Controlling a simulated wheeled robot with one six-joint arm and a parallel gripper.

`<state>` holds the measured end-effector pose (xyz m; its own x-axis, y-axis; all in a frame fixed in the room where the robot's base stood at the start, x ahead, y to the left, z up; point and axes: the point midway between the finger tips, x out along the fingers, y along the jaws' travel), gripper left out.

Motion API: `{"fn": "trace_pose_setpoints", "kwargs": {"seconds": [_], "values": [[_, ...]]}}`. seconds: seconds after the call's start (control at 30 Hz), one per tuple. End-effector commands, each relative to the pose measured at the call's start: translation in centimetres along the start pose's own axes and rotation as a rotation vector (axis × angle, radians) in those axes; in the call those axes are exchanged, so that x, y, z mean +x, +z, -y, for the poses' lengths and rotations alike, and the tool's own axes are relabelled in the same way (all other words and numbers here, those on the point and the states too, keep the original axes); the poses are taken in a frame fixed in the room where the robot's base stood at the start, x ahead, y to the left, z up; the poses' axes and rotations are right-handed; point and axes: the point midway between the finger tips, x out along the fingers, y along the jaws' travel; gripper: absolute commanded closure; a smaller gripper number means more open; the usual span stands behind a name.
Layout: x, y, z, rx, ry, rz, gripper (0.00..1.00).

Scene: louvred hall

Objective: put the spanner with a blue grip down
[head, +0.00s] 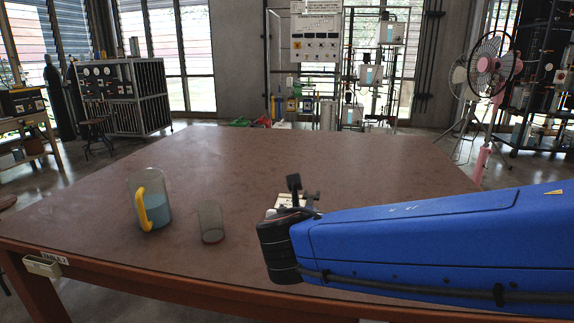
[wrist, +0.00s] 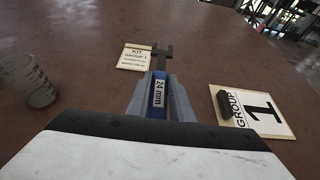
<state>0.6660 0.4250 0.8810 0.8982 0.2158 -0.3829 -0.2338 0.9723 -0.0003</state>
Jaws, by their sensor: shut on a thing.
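My gripper (wrist: 159,88) is shut on the spanner with a blue grip (wrist: 158,92), which is marked 24 mm. The fingers lie on both sides of the blue grip, and the spanner's dark open head (wrist: 161,52) points away from the wrist. In the head view my blue arm hides most of the gripper, and a dark piece that looks like the spanner's head (head: 294,182) shows above the arm's end. The spanner is over the brown table (head: 250,160); I cannot tell whether it touches the top.
A card reading KIT GROUP 1 (wrist: 132,59) lies beside the spanner's head. A larger GROUP 1 card (wrist: 265,112) lies right, with a dark block (wrist: 223,104) at its edge. A glass tumbler (head: 211,222) and a yellow-handled jug (head: 150,203) stand left. The far table is clear.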

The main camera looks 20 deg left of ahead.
Motion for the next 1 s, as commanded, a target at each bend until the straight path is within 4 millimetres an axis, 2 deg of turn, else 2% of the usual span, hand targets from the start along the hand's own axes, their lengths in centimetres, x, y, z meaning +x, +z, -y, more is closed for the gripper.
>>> {"fn": "trace_pose_setpoints", "kwargs": {"seconds": [0.13, 0.4, 0.57, 0.83, 1.0], "values": [[0.4, -0.9, 0.0, -0.003, -0.001, -0.001, 1.00], [2.0, -4.9, 0.0, -0.003, -0.001, -0.001, 1.00], [2.5, -5.9, 0.0, -0.001, -0.001, 0.000, 1.00], [3.7, -8.8, 0.0, -0.002, -0.001, -0.001, 1.00], [3.8, -9.3, 0.0, 0.000, 0.000, 0.000, 1.00]]}}
